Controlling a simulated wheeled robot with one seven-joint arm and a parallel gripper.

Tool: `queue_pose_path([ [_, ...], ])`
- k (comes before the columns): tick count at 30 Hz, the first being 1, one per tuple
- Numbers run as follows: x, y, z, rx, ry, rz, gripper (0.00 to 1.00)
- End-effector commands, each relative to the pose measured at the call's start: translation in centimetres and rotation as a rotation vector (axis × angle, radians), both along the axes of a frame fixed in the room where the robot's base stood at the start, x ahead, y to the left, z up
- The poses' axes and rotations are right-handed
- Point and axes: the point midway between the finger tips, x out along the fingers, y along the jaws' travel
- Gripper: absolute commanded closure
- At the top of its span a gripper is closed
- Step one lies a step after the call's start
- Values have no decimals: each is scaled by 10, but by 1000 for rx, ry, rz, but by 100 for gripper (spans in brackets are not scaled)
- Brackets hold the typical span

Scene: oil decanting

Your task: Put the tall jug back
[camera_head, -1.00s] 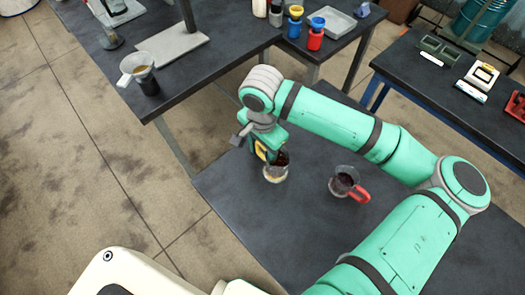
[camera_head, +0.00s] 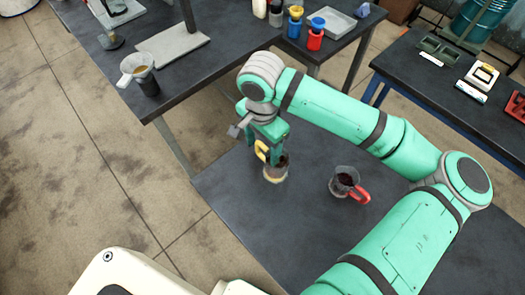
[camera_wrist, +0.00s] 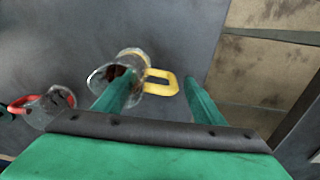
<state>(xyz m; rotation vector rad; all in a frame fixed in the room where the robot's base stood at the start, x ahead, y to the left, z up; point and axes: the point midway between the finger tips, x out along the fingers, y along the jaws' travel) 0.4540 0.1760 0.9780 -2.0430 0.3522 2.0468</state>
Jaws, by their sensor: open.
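A clear glass jug with a yellow handle (camera_head: 276,174) stands on the dark table, with something dark and a pale yellowish band visible in it. My gripper (camera_head: 270,142) is just above it, pointing down. In the wrist view, the fingers of my gripper (camera_wrist: 158,82) are spread, with the yellow handle (camera_wrist: 172,84) between them and the jug's glass body (camera_wrist: 114,70) partly hidden behind the left finger. A second glass jug with a red handle (camera_head: 343,181) stands to the right and holds dark liquid. I cannot tell for certain which is the tall one.
The near dark table (camera_head: 235,195) is otherwise mostly clear.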

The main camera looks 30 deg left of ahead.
Motion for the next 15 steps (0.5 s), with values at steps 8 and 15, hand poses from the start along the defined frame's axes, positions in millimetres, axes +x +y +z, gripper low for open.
queue_pose_path([
  [8,1,1,57,1,-3,-1,37],
  [15,1,1,84,0,-2,-1,37],
])
